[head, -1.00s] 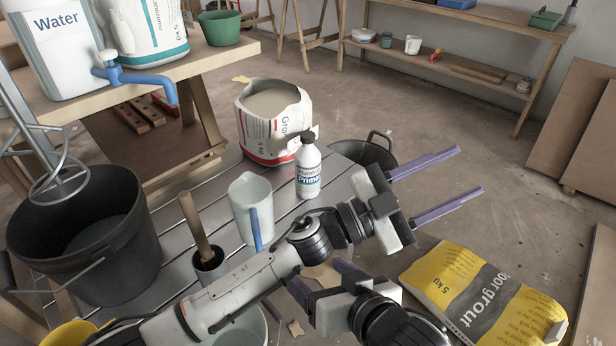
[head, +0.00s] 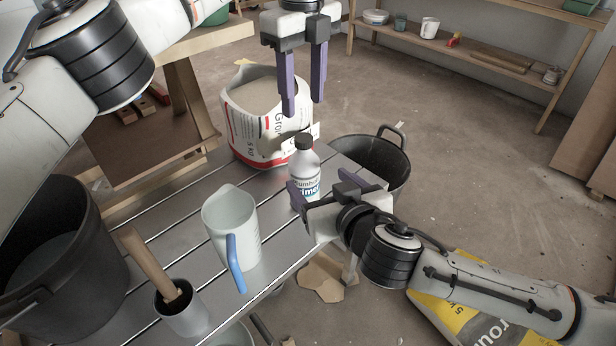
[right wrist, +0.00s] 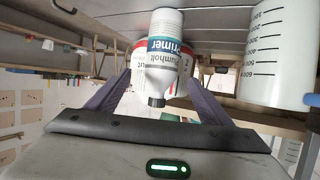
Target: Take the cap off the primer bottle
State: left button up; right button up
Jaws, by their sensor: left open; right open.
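The primer bottle (head: 306,170) is white with a dark cap (head: 304,140) and stands upright on the slatted metal bench. The cap is on the bottle. My left gripper (head: 302,108) is open, points down and hangs above the bottle, apart from the cap. My right gripper (head: 299,196) is open and low at the bottle's near side. In the right wrist view the bottle (right wrist: 163,60) appears upside down between the open fingers (right wrist: 155,95). I cannot tell whether either finger touches it.
A grout bag (head: 262,125) stands close behind the bottle. A measuring jug (head: 230,222) with a blue handle stands to its left on the bench (head: 180,205). A black tub (head: 385,160) is at the right. A black bucket (head: 50,255) and a mallet in a cup (head: 182,310) are at the left.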

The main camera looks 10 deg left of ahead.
aim_at(304, 169)
pick_arm(q)
jog(key=shift+s+r, duration=0.1)
pick_arm(e)
jog(key=shift+w+a, duration=0.3)
jog(key=shift+w, duration=0.05)
pick_arm(q)
jog(key=shift+s+d, duration=0.1)
pick_arm(e)
jog(key=x, duration=0.8)
jog(key=shift+w+a+f, duration=0.2)
jog(key=shift+w, duration=0.05)
